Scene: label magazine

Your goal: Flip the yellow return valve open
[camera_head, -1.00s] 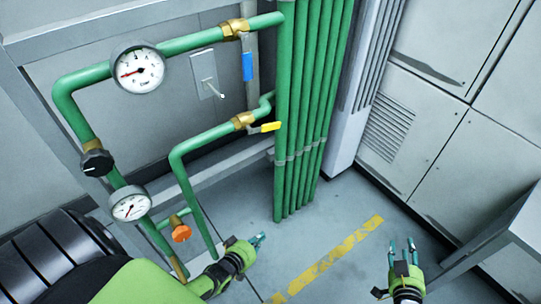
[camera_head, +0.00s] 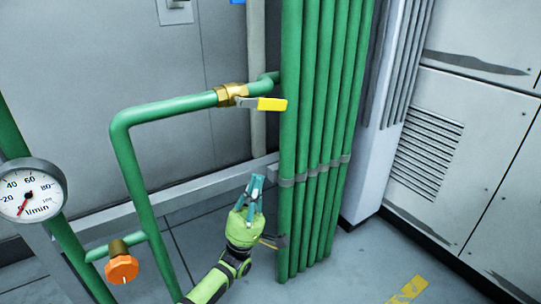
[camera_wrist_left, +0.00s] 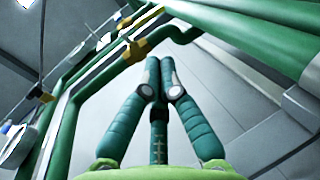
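The handle points right, towards the bundle of upright green pipes. My left gripper (camera_head: 257,182) is below the handle, apart from it, with its teal fingers pointing up. In the left wrist view the fingertips (camera_wrist_left: 160,62) of that gripper meet with nothing between them. A yellow patch (camera_wrist_left: 137,49) on a green pipe shows beyond them; I cannot tell whether it is handle or brass. My right gripper is out of view.
The green pipe bundle (camera_head: 318,140) stands just right of my left gripper. A round gauge (camera_head: 30,190) and an orange knob (camera_head: 122,269) are at the left. A grey rail (camera_head: 190,195) runs behind. Grey cabinets (camera_head: 470,130) stand at the right.

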